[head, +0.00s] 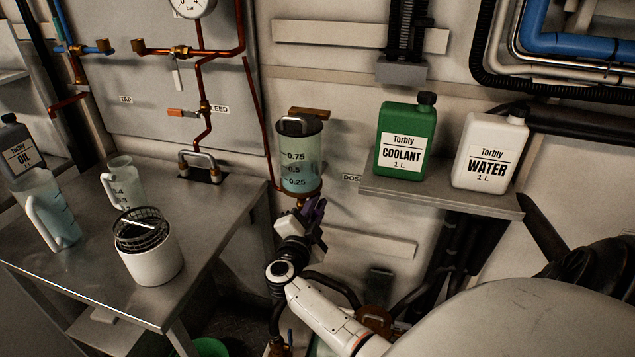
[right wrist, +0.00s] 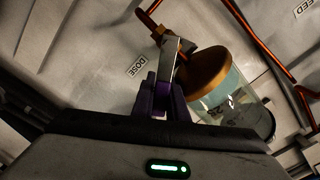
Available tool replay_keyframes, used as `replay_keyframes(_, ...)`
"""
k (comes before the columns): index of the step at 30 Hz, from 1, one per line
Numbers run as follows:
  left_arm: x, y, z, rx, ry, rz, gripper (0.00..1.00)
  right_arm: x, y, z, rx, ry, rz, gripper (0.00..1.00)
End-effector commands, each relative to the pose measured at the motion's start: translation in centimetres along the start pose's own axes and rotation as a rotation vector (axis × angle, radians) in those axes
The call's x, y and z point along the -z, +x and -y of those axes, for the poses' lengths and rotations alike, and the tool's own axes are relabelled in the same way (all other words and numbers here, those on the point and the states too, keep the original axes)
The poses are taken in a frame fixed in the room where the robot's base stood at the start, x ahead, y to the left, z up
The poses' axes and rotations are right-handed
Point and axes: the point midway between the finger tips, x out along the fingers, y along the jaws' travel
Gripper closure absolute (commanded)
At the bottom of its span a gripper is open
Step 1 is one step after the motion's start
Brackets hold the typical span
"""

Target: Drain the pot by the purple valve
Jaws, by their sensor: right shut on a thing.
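The pot (head: 300,150) is a clear cylinder with a black scale, mounted on the back wall. Pale bluish liquid shows in it; I cannot read its exact level. In the right wrist view the pot (right wrist: 232,100) is at the right, with its copper-coloured end cap towards me. The purple valve (head: 317,208) is just below the pot. Its metal lever with purple grip (right wrist: 168,65) rises from my gripper in the right wrist view. My right gripper (head: 307,221) is shut on the purple valve's handle. Its fingertips are partly hidden. My left gripper is out of view.
A steel table (head: 210,215) at the left holds a white pot with a wire basket (head: 150,255), two jugs and an oil bottle. A shelf (head: 440,194) at the right carries green coolant (head: 405,140) and white water (head: 490,150) bottles. A green bucket rim (head: 212,347) shows at floor level.

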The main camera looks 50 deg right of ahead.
Motion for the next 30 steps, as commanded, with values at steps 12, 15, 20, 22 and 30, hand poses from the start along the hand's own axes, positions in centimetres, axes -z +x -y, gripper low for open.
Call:
replay_keyframes(12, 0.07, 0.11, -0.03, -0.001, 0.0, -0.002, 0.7, -0.06, -0.07, 0.02, 0.0, 0.0, 0.001, 0.68)
replay_keyframes(15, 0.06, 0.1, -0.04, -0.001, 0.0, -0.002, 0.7, -0.04, -0.04, 0.2, 0.004, 0.002, 0.001, 0.68)
replay_keyframes(20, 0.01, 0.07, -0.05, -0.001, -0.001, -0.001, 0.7, 0.0, 0.01, 0.44, 0.008, 0.004, 0.001, 0.68)
replay_keyframes(22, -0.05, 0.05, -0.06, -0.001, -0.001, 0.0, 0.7, 0.02, 0.03, 0.53, 0.009, 0.004, 0.0, 0.68)
replay_keyframes(30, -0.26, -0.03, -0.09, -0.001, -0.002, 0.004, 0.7, 0.09, 0.08, 0.8, 0.014, 0.006, 0.0, 0.68)
